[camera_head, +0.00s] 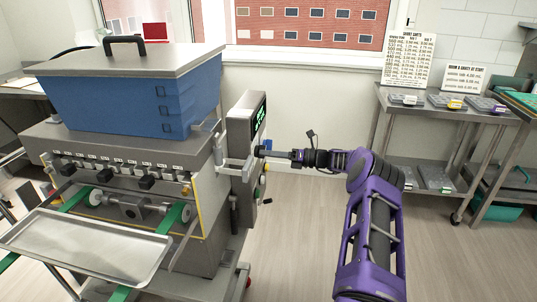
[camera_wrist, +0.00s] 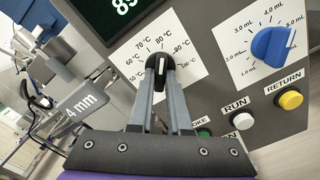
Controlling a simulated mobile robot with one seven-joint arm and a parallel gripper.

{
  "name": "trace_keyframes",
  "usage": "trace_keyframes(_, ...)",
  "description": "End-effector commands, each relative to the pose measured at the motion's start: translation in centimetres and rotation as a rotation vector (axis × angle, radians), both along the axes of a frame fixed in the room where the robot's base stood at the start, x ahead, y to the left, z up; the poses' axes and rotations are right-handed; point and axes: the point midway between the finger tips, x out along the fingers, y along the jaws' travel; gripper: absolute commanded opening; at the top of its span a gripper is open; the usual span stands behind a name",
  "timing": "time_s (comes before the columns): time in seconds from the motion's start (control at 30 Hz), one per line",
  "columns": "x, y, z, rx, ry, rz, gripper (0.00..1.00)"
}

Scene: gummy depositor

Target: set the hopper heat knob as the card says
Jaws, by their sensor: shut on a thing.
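The hopper heat knob (camera_wrist: 158,64) is a black knob on a white dial plate (camera_wrist: 128,65) marked in °C, with 50 at lower left and about 100 at right. Its white pointer line points roughly at 80 °C. My gripper (camera_wrist: 157,82) is shut on this knob, one finger on each side. In the head view my gripper (camera_head: 262,152) reaches the side of the control box (camera_head: 243,120) from the right; the knob is hidden there.
A blue knob (camera_wrist: 271,44) marked in mL, a white RUN button (camera_wrist: 243,121) and a yellow RETURN button (camera_wrist: 290,99) lie close to the right of my gripper. A dark display (camera_wrist: 110,12) with green digits is above. The floor (camera_head: 290,225) right of the machine is clear.

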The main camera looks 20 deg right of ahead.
Motion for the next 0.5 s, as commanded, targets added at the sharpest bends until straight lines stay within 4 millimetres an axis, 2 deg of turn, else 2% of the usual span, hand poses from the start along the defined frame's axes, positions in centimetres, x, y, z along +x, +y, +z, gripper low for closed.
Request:
trace_keyframes(0.23,-0.1,-0.02,-0.2,-0.001,0.002,0.002,0.0)
trace_keyframes(0.27,-0.1,-0.02,-0.2,-0.001,0.002,0.002,0.22)
trace_keyframes(0.4,-0.07,-0.01,-0.15,-0.001,0.001,0.001,0.46)
trace_keyframes(0.5,-0.06,-0.01,-0.11,-0.001,0.0,0.001,0.46)
